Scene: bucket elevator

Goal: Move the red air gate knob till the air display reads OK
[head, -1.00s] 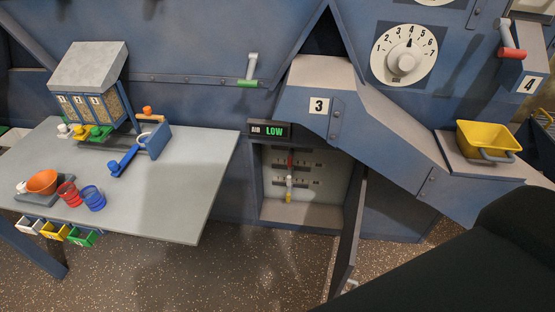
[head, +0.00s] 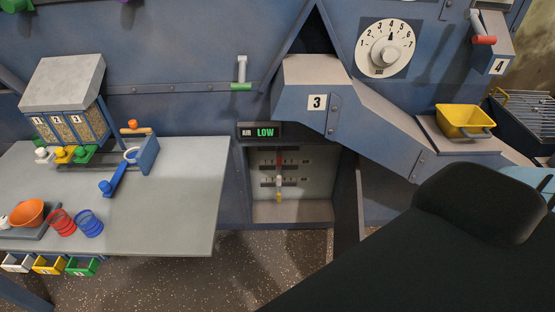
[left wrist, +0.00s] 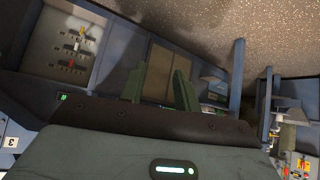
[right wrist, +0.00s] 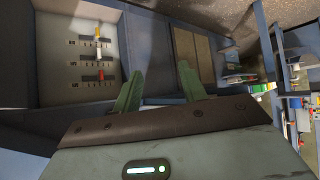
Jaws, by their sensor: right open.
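The red air gate knob (head: 280,161) is on the upper scale inside an open cabinet in the head view. It also shows in the left wrist view (left wrist: 71,64) and the right wrist view (right wrist: 101,74). The air display (head: 260,132) above the cabinet reads LOW in green. My right gripper (right wrist: 160,85) is open and empty, its fingers apart, to the right of the scales in its view. My left gripper (left wrist: 160,82) is also open and empty, clear of the knob. Neither gripper shows in the head view.
White (head: 279,181) and yellow (head: 278,196) parts sit below the red knob. The open cabinet door (head: 347,200) stands at the right side of the opening. A grey table (head: 165,210) with cups is at left. A yellow bucket (head: 462,118) is at right.

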